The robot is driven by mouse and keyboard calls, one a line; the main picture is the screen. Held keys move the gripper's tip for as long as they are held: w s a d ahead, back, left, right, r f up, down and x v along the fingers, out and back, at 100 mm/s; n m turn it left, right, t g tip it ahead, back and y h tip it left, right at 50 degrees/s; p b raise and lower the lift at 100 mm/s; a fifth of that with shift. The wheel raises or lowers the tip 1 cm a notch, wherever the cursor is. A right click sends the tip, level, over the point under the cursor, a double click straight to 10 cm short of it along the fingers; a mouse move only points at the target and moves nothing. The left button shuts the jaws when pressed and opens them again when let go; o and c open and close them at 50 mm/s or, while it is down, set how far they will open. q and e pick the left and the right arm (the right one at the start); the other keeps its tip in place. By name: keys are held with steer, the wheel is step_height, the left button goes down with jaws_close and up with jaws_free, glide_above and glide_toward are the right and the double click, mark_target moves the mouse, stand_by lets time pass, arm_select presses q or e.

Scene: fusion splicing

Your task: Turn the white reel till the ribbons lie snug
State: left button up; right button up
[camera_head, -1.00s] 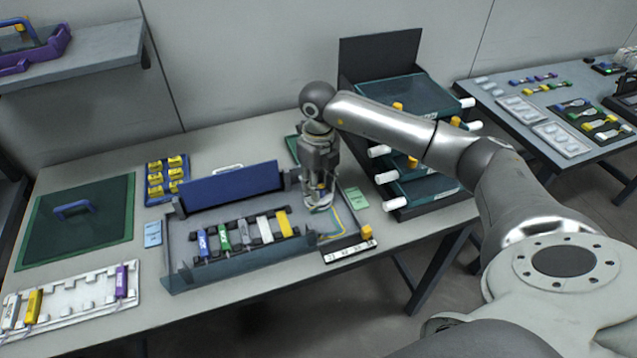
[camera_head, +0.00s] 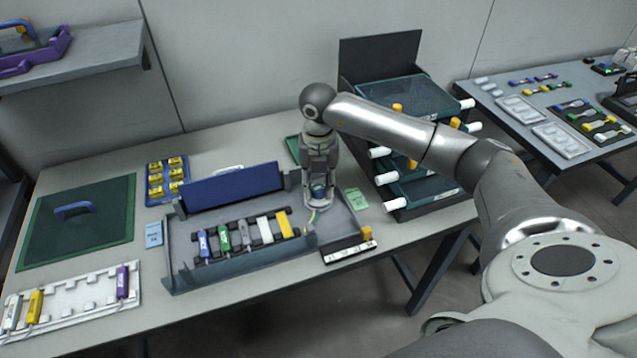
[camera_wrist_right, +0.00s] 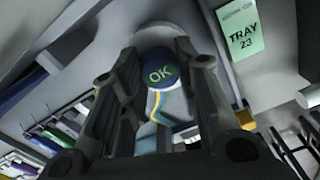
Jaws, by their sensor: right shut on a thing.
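The white reel (camera_wrist_right: 157,36) shows in the right wrist view with a blue and green cap marked OK. My right gripper (camera_head: 320,196) points down over the right end of the open blue-grey case. In the wrist view its two fingers (camera_wrist_right: 160,80) flank the reel and are shut on it. Yellow and blue ribbons (camera_wrist_right: 158,106) run from the reel between the fingers. In the head view a short stretch of ribbon (camera_head: 313,214) shows close by the gripper. The fingers hide much of the reel. My left gripper is not in view.
The open case (camera_head: 240,275) holds several coloured modules in a row. A green label (camera_head: 356,198) and a yellow block (camera_head: 366,233) lie right of the gripper. A drawer rack (camera_head: 380,60) stands behind it.

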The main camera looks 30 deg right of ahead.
mark_target(318, 188)
steer(key=shift+r, duration=0.1)
stand_by(0.4)
steer(key=o, duration=1.1)
steer(key=shift+c, duration=0.2)
step_height(318, 188, up, 12)
